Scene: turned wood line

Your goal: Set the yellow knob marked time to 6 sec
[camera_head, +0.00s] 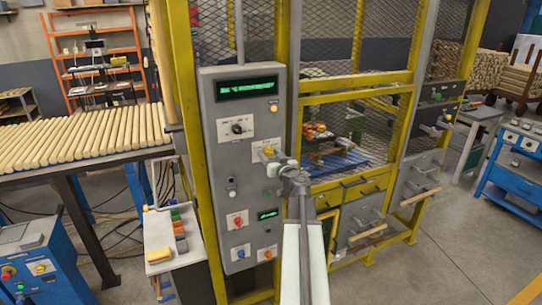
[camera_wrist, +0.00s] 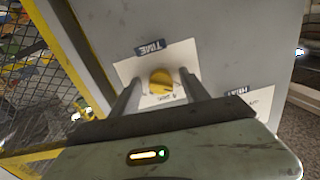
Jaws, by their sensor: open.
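The yellow knob (camera_wrist: 161,82) sits on a pale plate marked TIME (camera_wrist: 153,47) in the wrist view. The lettering appears upside down there, and the small scale marks are too blurred to read. My gripper (camera_wrist: 160,90) is open, with one finger on each side of the knob; I cannot tell whether either finger touches it. In the head view my gripper (camera_head: 272,158) is at the right side of the grey control panel (camera_head: 212,155), in front of a pale plate (camera_head: 262,146) with a little yellow showing. The knob is mostly hidden there.
The panel also carries a black knob (camera_head: 238,127), a red knob (camera_head: 238,221), an orange knob (camera_head: 267,254) and a green display (camera_head: 247,87). A yellow mesh guard frame (camera_head: 300,60) stands beside the panel. A small side table (camera_head: 172,230) with coloured blocks is at lower left.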

